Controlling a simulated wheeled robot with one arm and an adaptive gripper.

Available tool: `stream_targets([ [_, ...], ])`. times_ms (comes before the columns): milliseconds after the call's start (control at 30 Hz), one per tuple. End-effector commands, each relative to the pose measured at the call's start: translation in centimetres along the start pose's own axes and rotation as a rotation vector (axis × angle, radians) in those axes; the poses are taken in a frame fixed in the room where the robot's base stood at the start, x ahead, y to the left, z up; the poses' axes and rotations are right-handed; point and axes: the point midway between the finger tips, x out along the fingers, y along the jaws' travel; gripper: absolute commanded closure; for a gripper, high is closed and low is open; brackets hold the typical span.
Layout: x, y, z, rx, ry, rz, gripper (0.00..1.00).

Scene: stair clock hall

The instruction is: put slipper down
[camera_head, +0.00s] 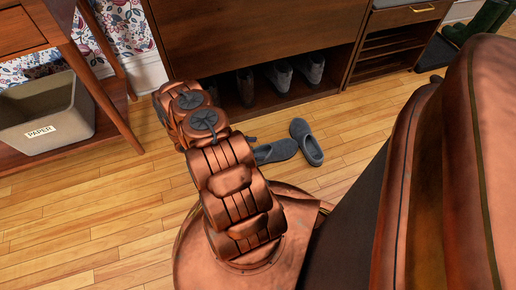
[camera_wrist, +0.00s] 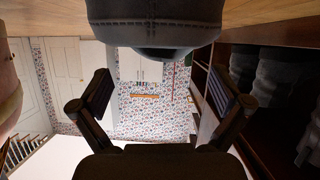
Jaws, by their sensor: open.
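Two grey slippers lie side by side on the wooden floor in the head view, the left slipper (camera_head: 275,151) partly hidden by my arm and the right slipper (camera_head: 306,142) in full view. In the wrist view, where the scene looks upside down, a dark grey slipper (camera_wrist: 152,28) fills the top middle, resting on the floor. I cannot tell which of the two it is. My gripper (camera_wrist: 165,97) is open, with its fingers apart and nothing between them, and the slipper is apart from the fingertips. In the head view my arm hides the gripper.
A brown cabinet (camera_head: 255,40) stands behind the slippers, with several shoes (camera_head: 281,76) on its open lower shelf. A paper bin (camera_head: 45,112) sits on a low table shelf at left. Green boots (camera_head: 490,20) stand at far right. Floor at front left is clear.

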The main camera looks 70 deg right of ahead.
Motion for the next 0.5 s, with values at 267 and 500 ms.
stream_targets([
  [267, -0.2, 0.1, -0.4, 0.0, -0.001, 0.001, 0.0],
  [500, -1.6, 0.1, -1.2, 0.0, 0.0, -0.001, 0.0],
])
